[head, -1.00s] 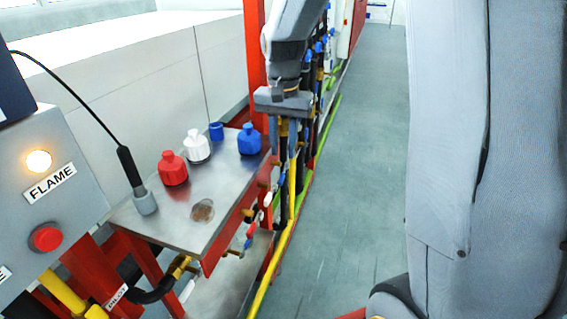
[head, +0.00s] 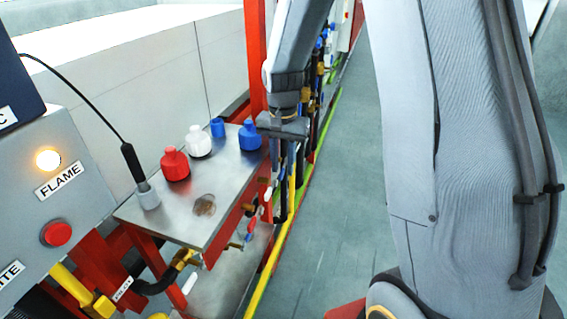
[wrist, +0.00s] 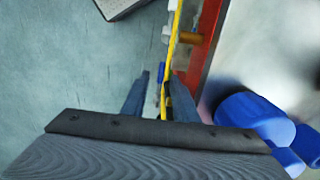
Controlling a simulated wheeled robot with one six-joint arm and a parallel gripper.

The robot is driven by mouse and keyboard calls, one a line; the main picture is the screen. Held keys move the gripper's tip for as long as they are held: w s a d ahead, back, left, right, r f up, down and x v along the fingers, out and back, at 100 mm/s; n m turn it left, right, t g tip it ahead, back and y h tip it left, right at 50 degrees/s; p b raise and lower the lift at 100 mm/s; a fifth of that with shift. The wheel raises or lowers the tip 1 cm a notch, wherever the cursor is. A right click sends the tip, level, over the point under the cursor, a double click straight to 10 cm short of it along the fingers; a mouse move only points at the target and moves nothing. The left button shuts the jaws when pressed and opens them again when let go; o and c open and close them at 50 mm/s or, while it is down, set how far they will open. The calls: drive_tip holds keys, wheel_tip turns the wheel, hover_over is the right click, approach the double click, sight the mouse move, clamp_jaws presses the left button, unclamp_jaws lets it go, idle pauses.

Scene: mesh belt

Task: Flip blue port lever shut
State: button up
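My gripper (head: 283,153) points down beside the right edge of the steel-topped bench, near the blue bottle. In the wrist view its two dark fingers (wrist: 160,97) are apart, so it is open. A small blue piece (wrist: 161,73) shows between the fingertips, beside a yellow pipe; it may be the blue lever, but its position is hard to tell. I cannot tell whether the gripper touches anything.
The bench top (head: 222,180) holds a red bottle (head: 175,164), a white bottle (head: 198,142), a blue bottle (head: 249,135) and a blue cup (head: 218,127). A yellow pipe (head: 270,265) runs along the floor side. A grey control box (head: 75,190) stands left.

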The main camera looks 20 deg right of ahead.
clamp_jaws()
drive_tip(key=shift+w+d+r+g+y+p, duration=0.2)
drive_tip(key=shift+r+g+y+p, duration=0.15)
drive_tip(key=shift+g+y+p, duration=0.45)
drive_tip(key=shift+w+d+r+g+y+p, duration=0.1)
drive_tip(key=shift+r+g+y+p, duration=0.1)
drive_tip(key=shift+g+y, duration=0.4)
drive_tip(key=shift+w+d+r+g+y+p, duration=0.1)
drive_tip(key=shift+g+y+p, duration=0.1)
drive_tip(key=shift+g, duration=0.7)
unclamp_jaws()
